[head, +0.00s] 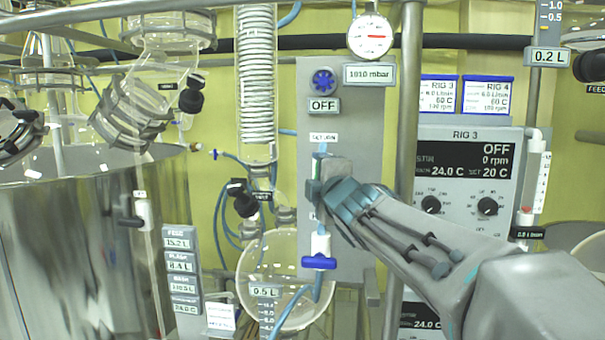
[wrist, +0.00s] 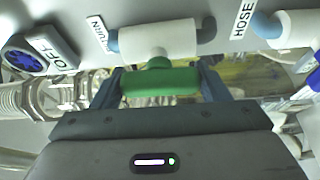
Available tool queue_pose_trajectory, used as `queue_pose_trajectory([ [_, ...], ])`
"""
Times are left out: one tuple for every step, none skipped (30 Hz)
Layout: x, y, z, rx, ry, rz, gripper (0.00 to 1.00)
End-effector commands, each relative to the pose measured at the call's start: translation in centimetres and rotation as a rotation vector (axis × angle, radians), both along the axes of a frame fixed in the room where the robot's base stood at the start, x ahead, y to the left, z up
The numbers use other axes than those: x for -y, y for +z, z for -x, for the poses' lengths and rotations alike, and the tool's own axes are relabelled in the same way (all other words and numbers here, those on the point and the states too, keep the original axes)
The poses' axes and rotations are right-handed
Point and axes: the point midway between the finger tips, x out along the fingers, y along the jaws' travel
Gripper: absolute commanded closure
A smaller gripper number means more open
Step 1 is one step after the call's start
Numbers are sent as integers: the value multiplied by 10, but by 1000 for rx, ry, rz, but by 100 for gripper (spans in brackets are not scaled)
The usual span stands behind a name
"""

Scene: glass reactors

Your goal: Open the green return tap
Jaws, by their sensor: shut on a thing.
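The green return tap (wrist: 160,81) sits on a white valve body (wrist: 158,39) under the return label on the grey panel. In the wrist view its green handle lies lengthwise along the white body, between my two fingers. My gripper (head: 325,183) is shut on the green handle, one finger at each end. In the head view my gripper hides most of the tap, and only a thin green sliver shows.
A blue-handled hose tap (head: 319,262) is just below on the same panel. A blue knob (head: 323,81) with an OFF sign is above. A metal post (head: 407,120) stands to the right, near my arm. Glassware (head: 257,90) stands to the left.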

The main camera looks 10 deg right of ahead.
Motion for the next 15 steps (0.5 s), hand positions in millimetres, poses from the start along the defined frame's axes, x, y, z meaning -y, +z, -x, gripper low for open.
queue_pose_trajectory([
  [0,0,0,-2,0,6,54],
  [0,0,0,-2,0,8,54],
  [0,0,0,-3,0,10,54],
  [0,0,0,-3,0,11,54],
  [0,0,0,-3,0,11,54],
  [0,0,0,-3,1,12,54],
  [0,0,0,-3,1,12,54],
  [0,0,0,-3,1,12,54],
  [0,0,0,-3,1,12,54],
  [0,0,0,-3,1,11,54],
  [0,0,0,-3,1,11,54],
  [0,0,0,-3,1,11,54],
  [0,0,0,-3,1,11,54],
  [0,0,0,-3,1,11,29],
  [0,0,0,-3,1,11,17],
])
